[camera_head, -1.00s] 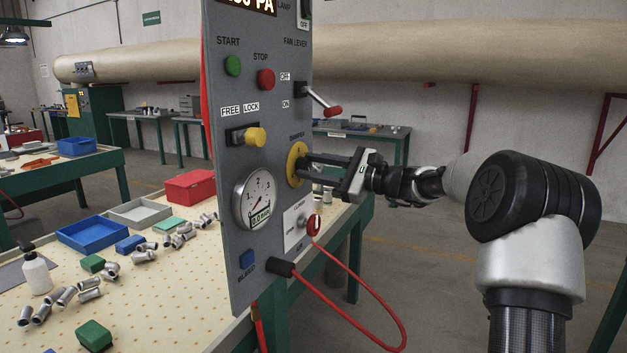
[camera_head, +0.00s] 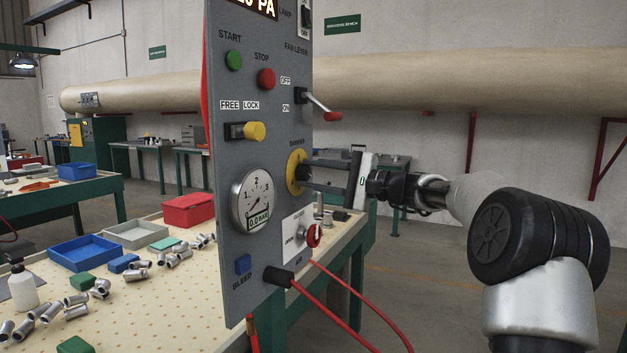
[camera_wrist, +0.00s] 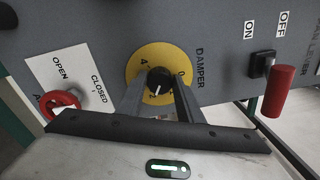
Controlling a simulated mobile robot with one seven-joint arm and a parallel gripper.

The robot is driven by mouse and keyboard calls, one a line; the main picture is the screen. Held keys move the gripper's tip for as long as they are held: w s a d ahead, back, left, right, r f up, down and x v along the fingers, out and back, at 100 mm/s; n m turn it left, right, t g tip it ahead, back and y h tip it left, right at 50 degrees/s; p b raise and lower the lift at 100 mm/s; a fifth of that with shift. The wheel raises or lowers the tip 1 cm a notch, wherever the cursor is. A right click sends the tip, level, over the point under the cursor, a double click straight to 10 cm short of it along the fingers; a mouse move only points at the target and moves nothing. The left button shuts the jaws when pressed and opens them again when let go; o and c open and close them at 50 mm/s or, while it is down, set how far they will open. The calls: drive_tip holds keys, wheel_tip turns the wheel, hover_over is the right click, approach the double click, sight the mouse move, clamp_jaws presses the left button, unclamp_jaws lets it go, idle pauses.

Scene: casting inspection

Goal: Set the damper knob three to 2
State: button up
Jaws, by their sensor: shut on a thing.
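The damper knob is a black knob (camera_wrist: 158,79) with a white pointer, at the centre of a yellow dial (camera_wrist: 137,62) marked DAMPER. The yellow dial (camera_head: 294,172) also shows on the grey panel (camera_head: 222,190) in the head view. My gripper (camera_head: 308,173) reaches in from the right, its two fingers on either side of the knob, shut on it. The wrist view shows the fingers from behind.
The fan lever (camera_head: 322,106) sticks out above the dial, its red grip (camera_wrist: 279,90) beside my fingers in the wrist view. A red knob (camera_head: 313,236) and a red cable (camera_head: 335,320) are below. A pressure gauge (camera_head: 252,199) is to the left.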

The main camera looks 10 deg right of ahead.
idle(0.4)
drive_tip(key=o, duration=1.1)
drive_tip(key=shift+c, duration=0.2)
drive_tip(key=shift+d, duration=0.1)
drive_tip(key=p+v, duration=0.2)
drive_tip(key=v, duration=1.5)
drive_tip(key=shift+d, duration=0.15)
